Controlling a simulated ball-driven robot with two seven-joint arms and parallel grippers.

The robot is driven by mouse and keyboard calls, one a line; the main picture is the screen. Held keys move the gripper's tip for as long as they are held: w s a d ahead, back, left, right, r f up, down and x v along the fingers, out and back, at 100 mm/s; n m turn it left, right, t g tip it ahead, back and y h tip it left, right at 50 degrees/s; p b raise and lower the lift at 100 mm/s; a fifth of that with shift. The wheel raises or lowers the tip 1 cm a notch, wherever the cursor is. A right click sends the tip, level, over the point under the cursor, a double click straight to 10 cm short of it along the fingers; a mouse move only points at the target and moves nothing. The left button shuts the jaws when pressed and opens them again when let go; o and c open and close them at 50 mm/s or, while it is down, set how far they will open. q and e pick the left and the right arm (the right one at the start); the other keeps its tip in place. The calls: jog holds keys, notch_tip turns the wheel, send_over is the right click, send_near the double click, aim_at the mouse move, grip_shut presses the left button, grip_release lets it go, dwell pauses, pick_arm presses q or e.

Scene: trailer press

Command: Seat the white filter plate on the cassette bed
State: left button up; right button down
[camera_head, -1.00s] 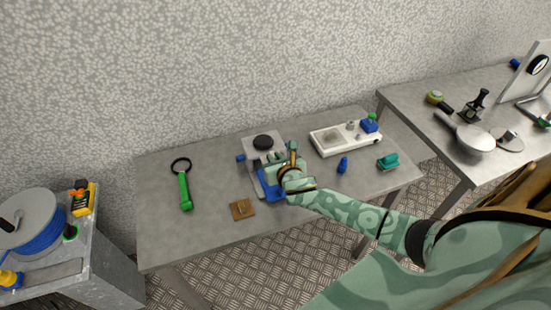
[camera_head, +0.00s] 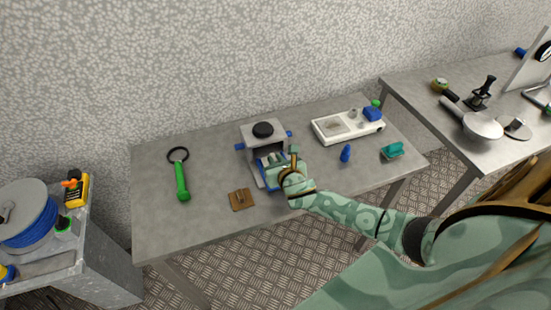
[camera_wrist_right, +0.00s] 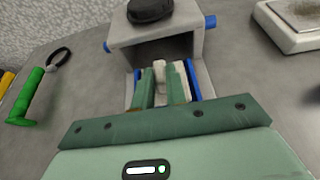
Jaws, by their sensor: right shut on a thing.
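The grey press (camera_head: 247,140) stands on the middle table, with a black knob (camera_head: 263,129) on top and blue pins at its sides. The blue-edged cassette bed (camera_wrist_right: 193,80) lies at the front of its opening. My right gripper (camera_head: 279,163) is over the bed, just in front of the opening. In the right wrist view its fingers are shut on the white filter plate (camera_wrist_right: 160,73), between the bed's blue edges. The fingers hide much of the plate, and I cannot tell whether it touches the bed. My left gripper is not in view.
A brown block (camera_head: 241,199) lies in front of the press, and a green-handled ring tool (camera_head: 182,182) to its left. A white tray device (camera_head: 347,128), a blue bottle (camera_head: 345,153) and a teal object (camera_head: 392,151) are to the right. Bare tabletop lies between them.

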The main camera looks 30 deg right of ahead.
jog(key=shift+f, duration=0.3)
dwell(0.6)
jog(key=c, duration=1.3)
grip_release()
jog(key=shift+c, duration=0.2)
jog(key=shift+s+a+r, duration=0.1)
jog(key=shift+s+r, duration=0.1)
jog(key=shift+s, duration=0.2)
jog(key=p+v, duration=0.4)
jog(key=v, duration=1.1)
jog(key=shift+s, duration=0.25)
